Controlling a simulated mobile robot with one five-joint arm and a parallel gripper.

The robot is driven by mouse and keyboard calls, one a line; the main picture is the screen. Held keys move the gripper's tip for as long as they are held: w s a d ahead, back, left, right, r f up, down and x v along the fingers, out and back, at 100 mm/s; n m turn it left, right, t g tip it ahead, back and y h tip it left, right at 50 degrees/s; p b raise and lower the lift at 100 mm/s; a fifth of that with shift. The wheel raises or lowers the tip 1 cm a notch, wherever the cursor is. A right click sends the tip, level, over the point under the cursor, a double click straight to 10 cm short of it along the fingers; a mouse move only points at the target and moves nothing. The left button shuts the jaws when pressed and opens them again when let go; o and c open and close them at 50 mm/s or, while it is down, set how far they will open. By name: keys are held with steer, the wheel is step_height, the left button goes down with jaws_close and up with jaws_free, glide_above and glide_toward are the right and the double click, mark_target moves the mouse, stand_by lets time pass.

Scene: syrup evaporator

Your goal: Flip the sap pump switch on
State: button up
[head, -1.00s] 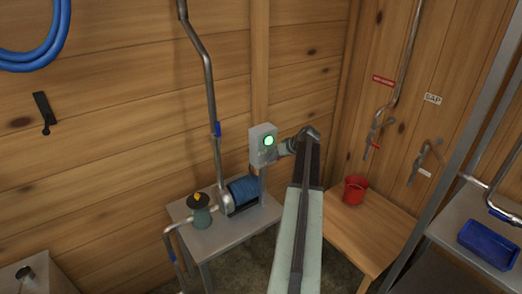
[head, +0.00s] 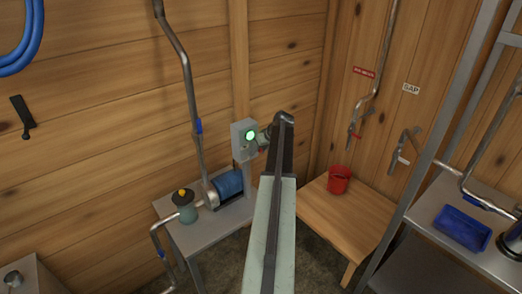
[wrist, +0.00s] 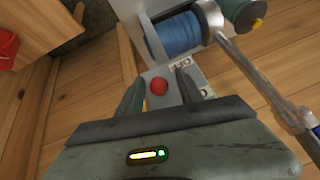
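The grey switch box (head: 239,146) is on the wooden post above the pump, and its round green light (head: 250,135) is lit. In the wrist view the box (wrist: 152,74) lies ahead of my gripper, with a red knob (wrist: 159,87) and small labels on its face. My gripper (wrist: 161,80) has its two fingers apart, one on each side of the red knob, with nothing visibly held. I cannot tell whether the fingers touch the box. The blue pump (head: 228,184) sits on a grey table; it also shows in the wrist view (wrist: 178,35). The switch lever's position is unclear.
A metal pipe (head: 181,60) runs up the wall left of the box. A red bucket (head: 339,180) stands on a wooden bench (head: 328,212) to the right. A metal rack with a blue tray (head: 462,228) is at far right. A green pot (head: 186,208) stands beside the pump.

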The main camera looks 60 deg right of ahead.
steer(key=shift+s+r+p, duration=0.2)
steer(key=shift+r+p, duration=0.35)
steer(key=p+v, duration=0.5)
steer(key=v, duration=0.1)
steer(key=shift+s+r, duration=0.2)
steer(key=shift+s, duration=0.15)
steer(key=shift+a, duration=0.1)
